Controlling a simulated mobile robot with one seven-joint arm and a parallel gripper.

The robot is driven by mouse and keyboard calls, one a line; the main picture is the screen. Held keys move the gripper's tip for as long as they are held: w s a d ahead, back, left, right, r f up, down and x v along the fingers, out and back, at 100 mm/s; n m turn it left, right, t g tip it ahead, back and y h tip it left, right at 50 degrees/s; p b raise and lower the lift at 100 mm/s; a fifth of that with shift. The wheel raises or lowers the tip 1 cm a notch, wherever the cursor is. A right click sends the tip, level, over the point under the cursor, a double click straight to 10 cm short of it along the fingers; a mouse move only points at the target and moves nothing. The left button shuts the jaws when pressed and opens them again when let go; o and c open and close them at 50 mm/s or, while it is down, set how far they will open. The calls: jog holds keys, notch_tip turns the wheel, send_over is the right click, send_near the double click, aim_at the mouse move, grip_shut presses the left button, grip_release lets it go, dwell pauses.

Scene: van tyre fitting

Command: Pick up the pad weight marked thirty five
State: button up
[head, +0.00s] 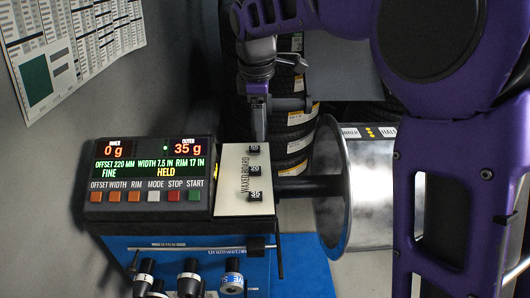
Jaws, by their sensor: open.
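The pad weight marked 35 (255,196) is a small dark block with a pale number. It lies nearest the front on the cream waxed board (230,200), at the board's right side. Two similar weights lie behind it in a row: a middle one (254,169) that seems to read 20, and a far one (254,149) whose number is hard to read. My gripper (264,118) is open and empty, pointing down at the far end of the board, near the far weight and well behind the 35. Its fingers overlap in this view, so its exact height is unclear.
The balancer's display panel (150,175) stands left of the board, showing 0 g and 35 g. A shaft and silver wheel rim (368,195) are to the right. Stacked tyres (295,150) stand behind. Tools hang on the blue front (130,255). A wall chart (70,40) is upper left.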

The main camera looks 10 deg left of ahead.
jog(key=s+a+f+n+g, duration=0.1)
jog(key=s+f+g, duration=0.1)
jog(key=s+f, duration=0.15)
jog(key=b, duration=0.2)
send_over(256, 194)
jog(key=f, duration=1)
jog(key=shift+s+a+f, duration=0.2)
jog(key=shift+s, duration=0.05)
jog(key=shift+w+d+f+b, duration=0.1)
jog(key=shift+f+b, duration=0.3)
jog(key=shift+f, duration=1.05)
jog(key=shift+w+d+f+b, duration=0.1)
jog(key=shift+f+b, duration=0.25)
jog(key=shift+f, duration=1.1)
grip_shut()
